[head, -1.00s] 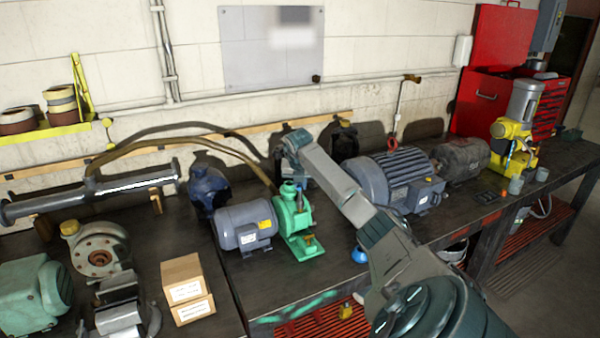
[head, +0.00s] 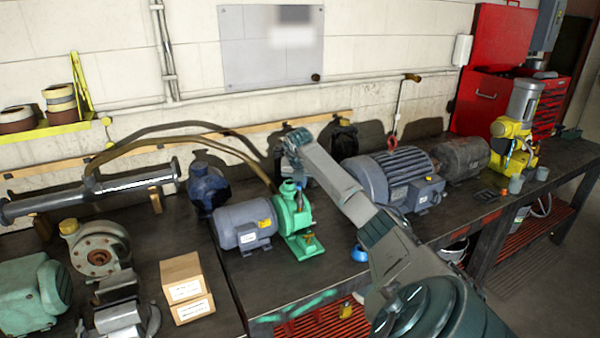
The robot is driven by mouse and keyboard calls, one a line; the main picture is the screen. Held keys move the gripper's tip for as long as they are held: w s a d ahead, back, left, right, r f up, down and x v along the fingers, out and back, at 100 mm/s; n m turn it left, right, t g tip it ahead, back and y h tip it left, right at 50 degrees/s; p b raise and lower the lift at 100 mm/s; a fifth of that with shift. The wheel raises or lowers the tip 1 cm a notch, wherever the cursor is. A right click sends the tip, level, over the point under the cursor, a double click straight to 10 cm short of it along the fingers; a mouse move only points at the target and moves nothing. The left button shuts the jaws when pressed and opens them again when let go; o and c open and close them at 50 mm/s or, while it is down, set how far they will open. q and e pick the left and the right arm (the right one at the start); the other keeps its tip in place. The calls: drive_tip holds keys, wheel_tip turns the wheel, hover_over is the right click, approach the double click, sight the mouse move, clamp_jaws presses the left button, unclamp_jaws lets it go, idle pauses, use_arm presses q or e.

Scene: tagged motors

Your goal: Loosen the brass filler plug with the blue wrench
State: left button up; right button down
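My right arm reaches in from the lower right over the bench. Its far end (head: 293,142) is just behind and above the green pump (head: 296,212); the fingers are hidden or too small to make out. A small brass-coloured fitting (head: 310,238) sits low on the front of the green pump. Another brass-coloured cap (head: 68,227) tops the grey flanged pump at the left. I cannot tell which is the filler plug. A small blue object (head: 359,253) lies beside my forearm, partly covered; I cannot make out a wrench. My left gripper is out of view.
A grey motor (head: 244,225) stands against the green pump's left side. A large blue-grey motor (head: 397,180) stands right of my forearm. Cardboard boxes (head: 185,287) and a vise-like metal piece (head: 118,315) occupy the front left. A brown hose (head: 190,138) arches behind the pump.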

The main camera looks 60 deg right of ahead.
drive_tip(key=shift+f, duration=0.2)
drive_tip(key=shift+f+b, duration=0.6)
drive_tip(key=shift+f+n+b, duration=0.2)
drive_tip(key=shift+n+b, duration=0.35)
drive_tip(key=shift+n, duration=0.25)
drive_tip(key=n+y, duration=0.1)
drive_tip(key=n, duration=0.1)
drive_tip(key=n+t+b, duration=0.1)
drive_tip(key=n, duration=0.1)
drive_tip(key=shift+a+t+y, duration=0.1)
drive_tip(key=shift+t+y, duration=0.2)
drive_tip(key=shift+y, duration=0.1)
drive_tip(key=n, duration=0.1)
drive_tip(key=n+y, duration=0.1)
drive_tip(key=n, duration=0.1)
drive_tip(key=shift+w+a+r+b, duration=0.15)
drive_tip(key=shift+r+b, duration=0.05)
drive_tip(key=shift+b, duration=0.1)
drive_tip(key=shift+r+m+p, duration=0.1)
drive_tip(key=shift+m+p, duration=0.2)
drive_tip(key=shift+m, duration=0.2)
drive_tip(key=shift+r+p, duration=0.55)
drive_tip(key=shift+r, duration=0.4)
